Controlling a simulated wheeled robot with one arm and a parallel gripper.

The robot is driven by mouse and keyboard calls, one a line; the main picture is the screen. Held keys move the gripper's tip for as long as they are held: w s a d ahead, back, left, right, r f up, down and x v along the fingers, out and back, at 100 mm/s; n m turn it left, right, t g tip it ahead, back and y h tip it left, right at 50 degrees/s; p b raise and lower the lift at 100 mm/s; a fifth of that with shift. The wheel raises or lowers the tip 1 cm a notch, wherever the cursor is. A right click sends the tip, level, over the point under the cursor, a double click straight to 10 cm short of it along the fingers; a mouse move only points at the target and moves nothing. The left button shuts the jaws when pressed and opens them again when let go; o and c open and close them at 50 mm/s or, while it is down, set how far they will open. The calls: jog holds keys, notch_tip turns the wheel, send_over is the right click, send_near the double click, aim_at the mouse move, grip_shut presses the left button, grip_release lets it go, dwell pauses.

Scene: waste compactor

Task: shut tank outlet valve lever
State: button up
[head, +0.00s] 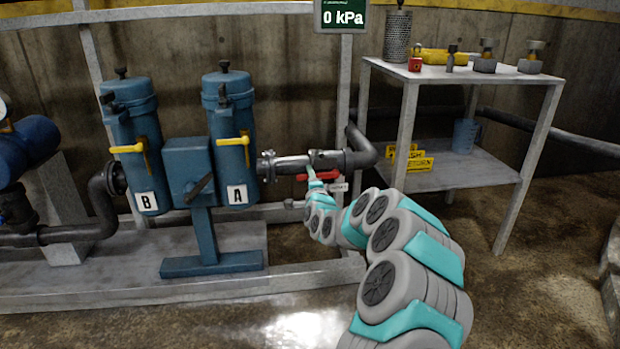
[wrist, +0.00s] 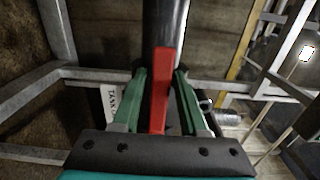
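The red lever (head: 305,178) sits at the outlet pipe (head: 292,163), right of filter A, and lies roughly along the pipe. In the head view my gripper (head: 318,178) is at the lever and hides part of it. In the wrist view the lever (wrist: 160,112) runs lengthwise between the two green fingers of my gripper (wrist: 160,74). A narrow gap shows on each side, so the fingers are around the lever and open. The dark pipe (wrist: 166,25) lies beyond it. A white tag (wrist: 110,100) with partly hidden lettering is left of the fingers.
Blue filter housings A (head: 230,120) and B (head: 131,120) with yellow handles stand left. A metal shelf (head: 455,73) with fittings stands right. A display (head: 341,16) above reads 0 kPa. A grey frame post (head: 342,90) rises behind the pipe.

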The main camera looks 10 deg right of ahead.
grip_shut()
dwell(1.1)
